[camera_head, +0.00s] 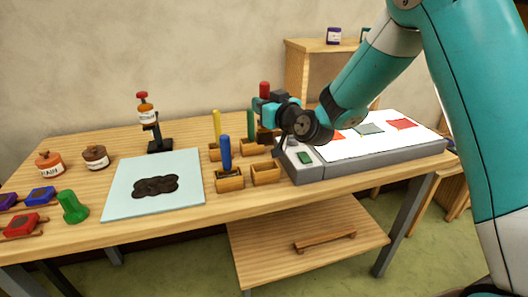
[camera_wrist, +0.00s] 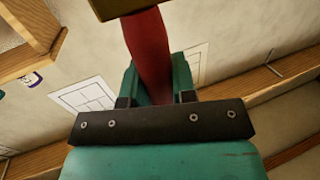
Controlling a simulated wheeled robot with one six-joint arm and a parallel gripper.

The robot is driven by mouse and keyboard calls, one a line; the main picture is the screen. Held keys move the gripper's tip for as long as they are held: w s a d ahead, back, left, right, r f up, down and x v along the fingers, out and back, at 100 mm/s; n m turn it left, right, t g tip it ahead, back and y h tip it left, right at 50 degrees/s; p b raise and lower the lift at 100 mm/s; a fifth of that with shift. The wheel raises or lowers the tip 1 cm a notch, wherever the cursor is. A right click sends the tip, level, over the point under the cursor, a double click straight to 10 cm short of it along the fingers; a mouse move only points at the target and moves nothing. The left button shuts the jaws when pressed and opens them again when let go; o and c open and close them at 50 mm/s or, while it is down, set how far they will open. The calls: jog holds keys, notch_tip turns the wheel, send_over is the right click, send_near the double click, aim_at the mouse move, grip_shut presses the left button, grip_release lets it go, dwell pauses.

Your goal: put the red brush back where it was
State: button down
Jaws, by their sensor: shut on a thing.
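My gripper (camera_head: 263,106) is shut on the red brush (camera_head: 265,89), above the back right of the brush holders. The brush's red top shows above the jaws; its lower part is hard to make out. In the wrist view the red handle (camera_wrist: 150,50) runs between the teal fingers, with a tan block at its upper end. A blue brush (camera_head: 226,153), a yellow brush (camera_head: 216,126) and a green brush (camera_head: 251,122) stand upright among small wooden holders. The front right holder (camera_head: 266,174) has no brush in it. Holders directly below my gripper are partly hidden.
A grey light box (camera_head: 370,160) with coloured panes lies close on the right. A pale blue mat (camera_head: 120,192) with dark round pieces lies to the left. A green stamp-like object (camera_head: 73,207) stands front left.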

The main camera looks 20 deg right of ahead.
notch_tip(320, 180, down, 13)
jog(key=b, duration=0.3)
jog(key=shift+r, duration=0.15)
jog(key=c, duration=0.9)
grip_release()
jog(key=shift+s+d, duration=0.1)
jog(key=b+v, duration=1.1)
jog(key=s+a+n+g+y, duration=0.6)
jog(key=s+a+g, duration=0.4)
jog(key=s+a, duration=0.3)
jog(key=s+d+m+g+h, duration=0.1)
jog(key=s+g+h, duration=0.1)
jog(key=s, duration=0.3)
jog(key=s+d+f+g+h, duration=0.1)
jog(key=s+d+g+h, duration=0.1)
jog(key=s, duration=0.3)
jog(key=s+d+m+g+h, duration=0.1)
jog(key=s+d+g+h, duration=0.1)
jog(key=s, duration=0.3)
jog(key=shift+s+f+m+g+h, duration=0.3)
jog(key=shift+g+h, duration=0.1)
jog(key=shift+h, duration=0.2)
